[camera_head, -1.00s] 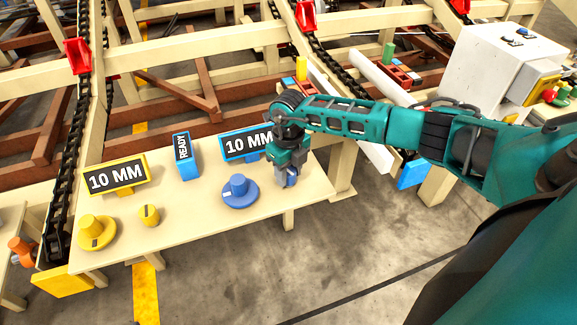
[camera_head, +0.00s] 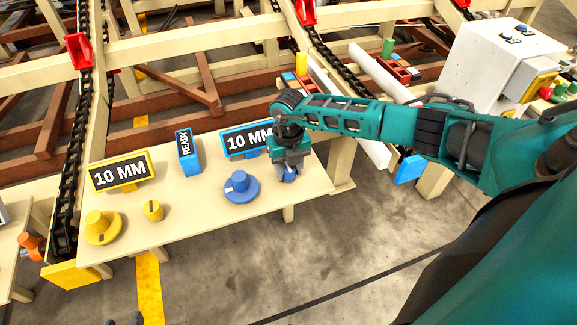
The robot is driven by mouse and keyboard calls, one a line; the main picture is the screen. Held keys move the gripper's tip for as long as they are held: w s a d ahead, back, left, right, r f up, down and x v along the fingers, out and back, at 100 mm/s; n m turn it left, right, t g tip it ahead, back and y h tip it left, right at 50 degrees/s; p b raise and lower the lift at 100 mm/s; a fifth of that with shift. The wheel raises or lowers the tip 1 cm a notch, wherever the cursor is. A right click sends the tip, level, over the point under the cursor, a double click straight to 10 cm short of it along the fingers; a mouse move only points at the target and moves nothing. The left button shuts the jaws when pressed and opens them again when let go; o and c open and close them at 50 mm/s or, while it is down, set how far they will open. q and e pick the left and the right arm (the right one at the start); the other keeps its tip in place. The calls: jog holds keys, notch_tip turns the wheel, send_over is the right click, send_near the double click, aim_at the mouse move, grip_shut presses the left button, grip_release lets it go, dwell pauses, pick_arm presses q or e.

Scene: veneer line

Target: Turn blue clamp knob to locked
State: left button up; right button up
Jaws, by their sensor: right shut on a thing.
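My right gripper (camera_head: 289,171) points down at the right end of the cream panel table (camera_head: 205,220). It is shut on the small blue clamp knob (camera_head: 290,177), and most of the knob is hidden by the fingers. The knob's pointer cannot be read. To its left is a larger blue knob (camera_head: 240,187) on a round base. Small dark parts at the bottom left edge may be my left gripper (camera_head: 124,320); too little shows.
Chains and beams run behind. A white control box (camera_head: 500,65) stands at the right. The floor in front is clear.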

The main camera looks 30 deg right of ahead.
pick_arm(q)
jog(key=shift+r, duration=0.15)
pick_arm(e)
jog(key=o, duration=1.1)
jog(key=shift+c, duration=0.2)
jog(key=shift+r, duration=0.1)
jog(key=shift+r, duration=0.35)
pick_arm(q)
jog(key=shift+s+a+r+p, duration=0.35)
jog(key=shift+a+p, duration=0.2)
jog(key=shift+p, duration=0.65)
pick_arm(e)
notch_tip(320, 180, up, 12)
pick_arm(q)
jog(key=shift+d, duration=0.1)
